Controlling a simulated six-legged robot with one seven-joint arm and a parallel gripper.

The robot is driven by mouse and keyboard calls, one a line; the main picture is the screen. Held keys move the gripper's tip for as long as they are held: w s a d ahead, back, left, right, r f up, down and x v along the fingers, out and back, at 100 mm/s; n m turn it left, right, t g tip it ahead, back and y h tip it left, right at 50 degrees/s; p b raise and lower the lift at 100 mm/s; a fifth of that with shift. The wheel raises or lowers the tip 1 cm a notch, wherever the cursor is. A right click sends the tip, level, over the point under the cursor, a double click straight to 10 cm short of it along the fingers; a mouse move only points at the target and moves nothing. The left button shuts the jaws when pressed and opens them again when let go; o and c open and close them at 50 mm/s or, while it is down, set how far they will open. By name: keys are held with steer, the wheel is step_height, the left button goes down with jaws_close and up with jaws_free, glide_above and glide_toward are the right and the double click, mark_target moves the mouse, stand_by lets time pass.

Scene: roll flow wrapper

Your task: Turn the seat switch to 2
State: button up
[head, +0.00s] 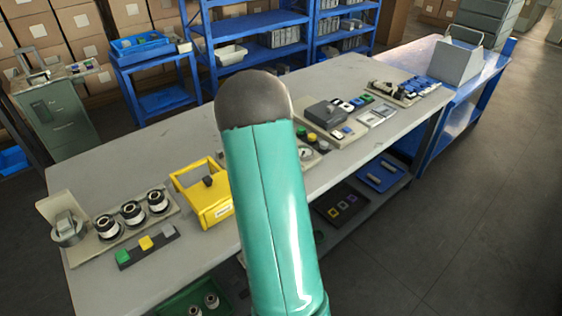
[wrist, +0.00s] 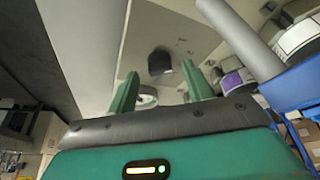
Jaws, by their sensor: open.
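I cannot tell for sure which control is the seat switch; no readable label or number 2 shows. In the wrist view my gripper (wrist: 160,74) is open, its two green fingers apart, with nothing between them. A dark rounded knob (wrist: 160,62) on a pale surface shows beyond the gap, apart from the fingers. A pale ring-shaped dial (wrist: 147,99) shows lower, partly hidden by the left finger. In the head view my green arm hides my gripper and part of the bench.
The long grey bench (head: 110,165) carries a plate of reels (head: 132,212), a button strip (head: 146,244) and a control panel (head: 325,113) right of my arm. A grey cylinder (wrist: 240,38) lies close right of the gripper in the wrist view. Blue shelves (head: 255,35) stand behind.

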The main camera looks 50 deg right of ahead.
steer(key=v, duration=1.2)
steer(key=shift+a+r, duration=0.2)
steer(key=shift+r, duration=0.1)
steer(key=shift+s, duration=0.1)
